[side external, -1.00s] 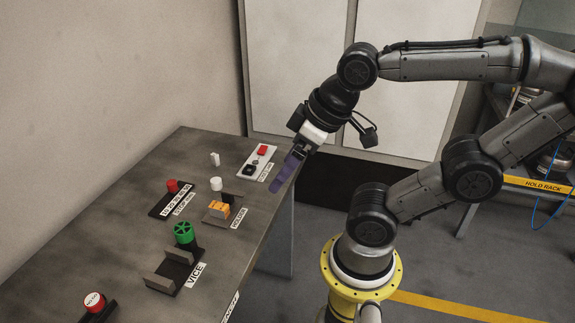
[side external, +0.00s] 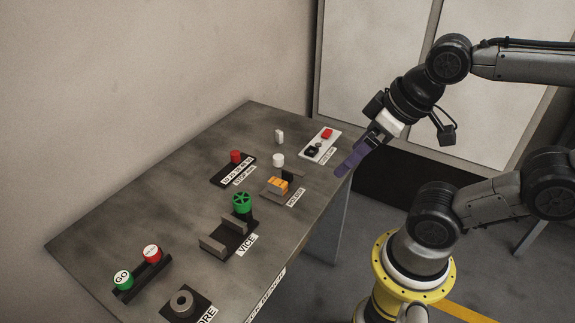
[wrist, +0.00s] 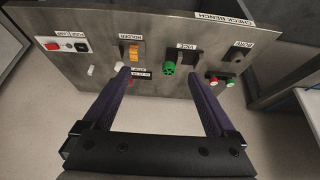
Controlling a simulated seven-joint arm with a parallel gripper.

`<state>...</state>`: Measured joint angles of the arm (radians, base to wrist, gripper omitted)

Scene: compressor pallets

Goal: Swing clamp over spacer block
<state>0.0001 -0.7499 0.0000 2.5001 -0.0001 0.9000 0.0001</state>
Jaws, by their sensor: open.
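The holder station (side external: 272,197) sits near the bench's right edge in the side view. It carries an orange block (side external: 277,184), which I take as the spacer block, beside a dark upright piece (side external: 293,175). A white round knob (side external: 278,160) stands just behind it. I cannot tell which part is the clamp. In the wrist view the orange block (wrist: 133,53) and white knob (wrist: 119,66) show near the left fingertip. My gripper (side external: 344,170) is open and empty, its purple fingers beyond the bench's right edge, apart from the holder. Both fingers (wrist: 159,74) show in the wrist view.
On the bench stand a vice with a green handwheel (side external: 241,202), a red-topped station (side external: 236,157), a small white upright piece (side external: 279,136) and a white plate with a red button (side external: 328,133). Green GO (side external: 123,280) and red (side external: 152,254) buttons are front left, near a grey ring (side external: 182,304).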

